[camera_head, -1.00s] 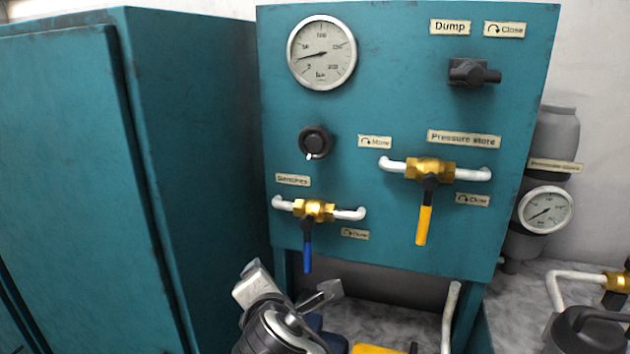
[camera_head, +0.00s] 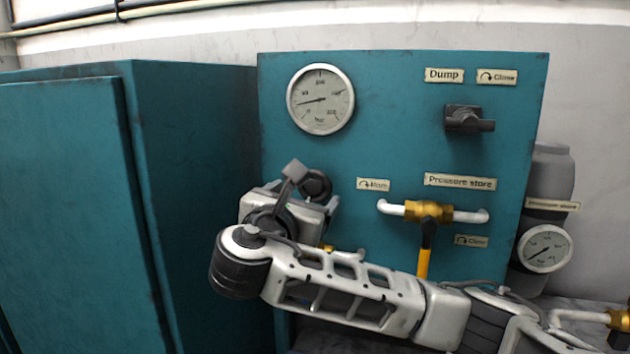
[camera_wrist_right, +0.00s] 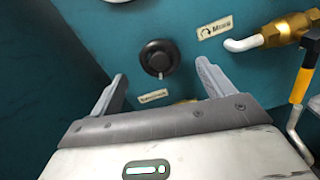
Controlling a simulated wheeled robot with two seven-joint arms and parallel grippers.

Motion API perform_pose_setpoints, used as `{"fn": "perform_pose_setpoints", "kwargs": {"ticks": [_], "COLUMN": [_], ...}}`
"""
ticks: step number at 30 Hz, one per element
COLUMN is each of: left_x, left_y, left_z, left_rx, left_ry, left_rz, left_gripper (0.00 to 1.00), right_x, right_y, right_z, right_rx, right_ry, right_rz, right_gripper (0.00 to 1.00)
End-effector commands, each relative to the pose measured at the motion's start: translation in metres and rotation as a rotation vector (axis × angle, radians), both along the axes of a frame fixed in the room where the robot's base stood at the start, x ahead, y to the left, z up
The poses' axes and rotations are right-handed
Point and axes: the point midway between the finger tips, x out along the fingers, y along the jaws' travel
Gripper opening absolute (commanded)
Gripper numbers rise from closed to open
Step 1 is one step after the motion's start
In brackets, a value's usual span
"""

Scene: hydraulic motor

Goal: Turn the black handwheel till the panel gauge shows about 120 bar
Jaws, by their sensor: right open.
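The black handwheel (camera_head: 315,184) is on the teal panel, below the panel gauge and left of the "More" label. My right gripper (camera_head: 306,178) is in front of it in the head view and hides part of it. In the right wrist view the handwheel (camera_wrist_right: 157,57) shows whole, with a pale mark at its lower edge. The open fingers of my right gripper (camera_wrist_right: 162,85) stand to either side and below it, apart from it. The panel gauge (camera_head: 320,99) has its needle pointing left and slightly down; its numbers are too small to read surely. My left gripper is out of view.
A dump valve handle (camera_head: 468,120) is at the panel's upper right. The pressure store valve (camera_head: 428,211) with a yellow lever is right of the handwheel, behind my right arm. A second gauge (camera_head: 545,249) is at far right. A teal cabinet (camera_head: 200,200) stands left.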

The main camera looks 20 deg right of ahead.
Motion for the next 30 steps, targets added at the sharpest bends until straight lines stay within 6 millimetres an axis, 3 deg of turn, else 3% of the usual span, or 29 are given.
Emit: {"fn": "perform_pose_setpoints", "kwargs": {"ticks": [9, 23, 28, 30], "left_x": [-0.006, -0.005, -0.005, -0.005], "left_y": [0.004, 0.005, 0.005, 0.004], "left_z": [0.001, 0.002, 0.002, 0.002], "left_rx": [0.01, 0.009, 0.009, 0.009], "left_ry": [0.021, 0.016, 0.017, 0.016], "left_rz": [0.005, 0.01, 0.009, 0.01], "left_gripper": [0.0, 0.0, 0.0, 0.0], "right_x": [0.048, 0.06, 0.06, 0.06], "right_y": [-0.033, -0.041, -0.041, -0.04], "right_z": [0.002, 0.0, 0.0, 0.0], "right_rx": [0.001, 0.002, 0.002, 0.002], "right_ry": [0.0, -0.001, -0.001, -0.001], "right_rz": [-0.002, 0.001, 0.001, 0.001], "right_gripper": [0.81, 0.81, 0.39, 0.36]}}
